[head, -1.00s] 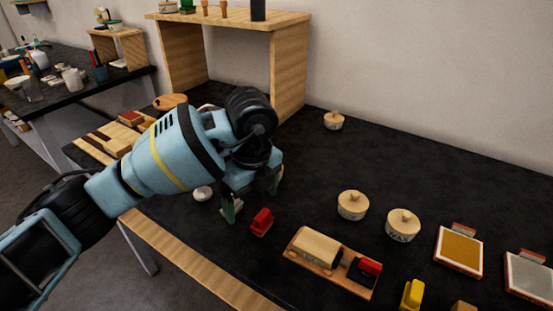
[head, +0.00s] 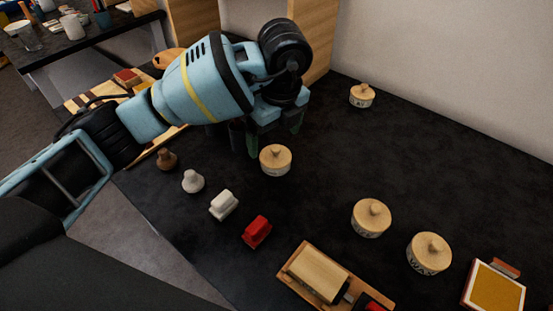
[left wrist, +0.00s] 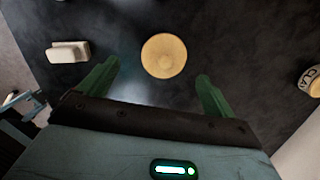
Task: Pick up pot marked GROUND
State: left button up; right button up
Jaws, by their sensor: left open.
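A round pot with a pale wooden lid (head: 275,160) stands on the dark table just in front of my left gripper (head: 273,140). Its label is too small to read. My left gripper is open and empty; in the left wrist view the pot's lid (left wrist: 164,55) shows from above, ahead of and between the fingers (left wrist: 158,74), apart from both. A pot reading CLAY (left wrist: 312,80) shows at the left wrist view's right edge. My right gripper is out of view.
A brown knobbed piece (head: 166,159), a white knobbed piece (head: 193,181), a white block (head: 223,205) and a red block (head: 257,231) line the front left. The table's back middle is clear.

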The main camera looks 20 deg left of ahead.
aim_at(276, 148)
pick_arm(q)
jog(key=shift+w+a+f, duration=0.1)
jog(key=shift+w+f, duration=0.05)
jog(key=shift+f, duration=0.95)
jog(key=shift+w+f, duration=0.2)
jog(key=shift+f, duration=0.85)
jog(key=shift+w+a+f, duration=0.1)
jog(key=shift+w+f, duration=0.05)
jog(key=shift+f, duration=0.95)
grip_shut()
